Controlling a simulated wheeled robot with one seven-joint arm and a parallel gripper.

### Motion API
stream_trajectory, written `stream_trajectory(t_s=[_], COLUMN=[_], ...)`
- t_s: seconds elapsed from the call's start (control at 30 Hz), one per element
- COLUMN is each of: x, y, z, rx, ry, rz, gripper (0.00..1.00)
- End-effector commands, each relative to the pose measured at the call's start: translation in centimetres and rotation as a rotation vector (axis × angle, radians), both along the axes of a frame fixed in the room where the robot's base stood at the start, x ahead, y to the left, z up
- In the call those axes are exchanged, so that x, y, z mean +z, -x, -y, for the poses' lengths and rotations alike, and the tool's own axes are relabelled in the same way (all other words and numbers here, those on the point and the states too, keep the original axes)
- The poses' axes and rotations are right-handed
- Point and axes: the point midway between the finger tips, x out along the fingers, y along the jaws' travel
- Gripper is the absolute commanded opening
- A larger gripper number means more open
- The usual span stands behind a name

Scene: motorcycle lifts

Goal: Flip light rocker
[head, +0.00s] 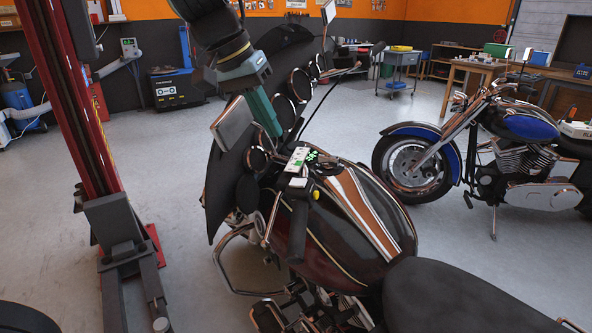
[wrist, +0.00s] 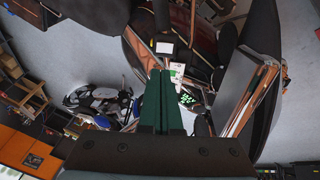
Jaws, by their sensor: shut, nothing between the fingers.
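The near motorcycle (head: 335,225) has a dark tank with an orange-brown stripe. A small white panel with green marks (head: 298,158) sits at its handlebar, beside a lit green display (head: 312,155). The white panel (wrist: 177,71) and green display (wrist: 187,99) also show in the wrist view, close to the fingertips. I cannot make out a separate light rocker at this size. My gripper (head: 272,132) reaches down over the handlebar, just left of the panel. Its green fingers (wrist: 160,73) are shut and empty; contact with the panel cannot be told.
Mirrors and round lamps (head: 299,85) crowd around my gripper. A red lift post (head: 75,110) stands at the left. A blue motorcycle (head: 500,140) stands at the right. Open floor (head: 170,150) lies between the post and the near motorcycle.

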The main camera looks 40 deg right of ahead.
Motion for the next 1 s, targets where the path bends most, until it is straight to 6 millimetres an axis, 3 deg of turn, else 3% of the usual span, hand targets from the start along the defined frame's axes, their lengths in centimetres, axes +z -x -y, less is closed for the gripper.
stream_trajectory(t_s=[0.5,0.7,1.0], x=[-8.6,-10.4,-11.1], y=[0.7,0.8,0.9], z=[3.9,4.8,5.1], rx=[0.001,0.0,-0.001], ry=[-0.006,-0.003,0.0], rz=[0.001,0.001,0.001], gripper=[0.0,0.0,0.0])
